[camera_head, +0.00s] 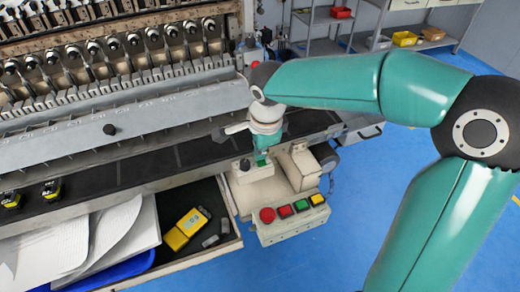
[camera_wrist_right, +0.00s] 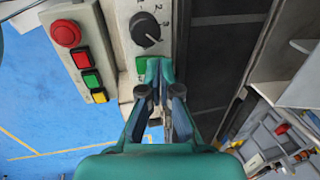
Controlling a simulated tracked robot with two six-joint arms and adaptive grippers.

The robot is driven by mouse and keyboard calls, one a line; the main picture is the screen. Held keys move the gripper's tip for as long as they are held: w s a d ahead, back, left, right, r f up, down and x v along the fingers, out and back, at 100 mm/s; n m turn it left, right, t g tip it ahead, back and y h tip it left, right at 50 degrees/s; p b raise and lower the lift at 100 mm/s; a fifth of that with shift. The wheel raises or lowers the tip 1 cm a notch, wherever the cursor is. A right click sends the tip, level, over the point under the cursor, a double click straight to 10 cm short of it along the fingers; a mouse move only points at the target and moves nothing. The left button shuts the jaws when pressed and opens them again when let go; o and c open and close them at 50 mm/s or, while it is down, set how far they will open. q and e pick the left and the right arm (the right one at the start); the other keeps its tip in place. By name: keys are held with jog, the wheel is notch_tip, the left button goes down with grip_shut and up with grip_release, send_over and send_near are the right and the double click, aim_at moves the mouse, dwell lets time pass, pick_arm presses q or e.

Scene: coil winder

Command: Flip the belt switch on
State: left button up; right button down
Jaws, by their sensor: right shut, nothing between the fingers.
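A small pale control box (camera_head: 252,174) stands at the right end of the machine's dark belt (camera_head: 150,165). In the right wrist view the box shows a black rotary knob (camera_wrist_right: 146,29) with numbers around it and a small green switch (camera_wrist_right: 141,65) below it. My right gripper (camera_wrist_right: 158,68) is shut and empty, its fingertips right at the green switch and partly covering it. Contact and the switch's position cannot be told. In the head view the right gripper (camera_head: 262,158) points down over the box. My left gripper is out of view.
A button panel (camera_head: 290,226) with a red mushroom button (camera_head: 267,215) and red, green and yellow push buttons sits just in front. An open drawer (camera_head: 222,250) with a yellow meter (camera_head: 186,229) is to the left. Blue floor (camera_head: 350,220) is clear at right.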

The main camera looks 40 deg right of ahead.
jog(key=shift+w+g+p, duration=0.1)
jog(key=shift+g+p, duration=0.3)
jog(key=shift+p, duration=0.25)
jog(key=shift+f, duration=0.25)
jog(key=shift+s+b, duration=0.2)
jog(key=shift+b, duration=0.15)
jog(key=shift+s+a, duration=0.2)
jog(key=shift+s, duration=0.45)
jog(key=shift+r, duration=0.15)
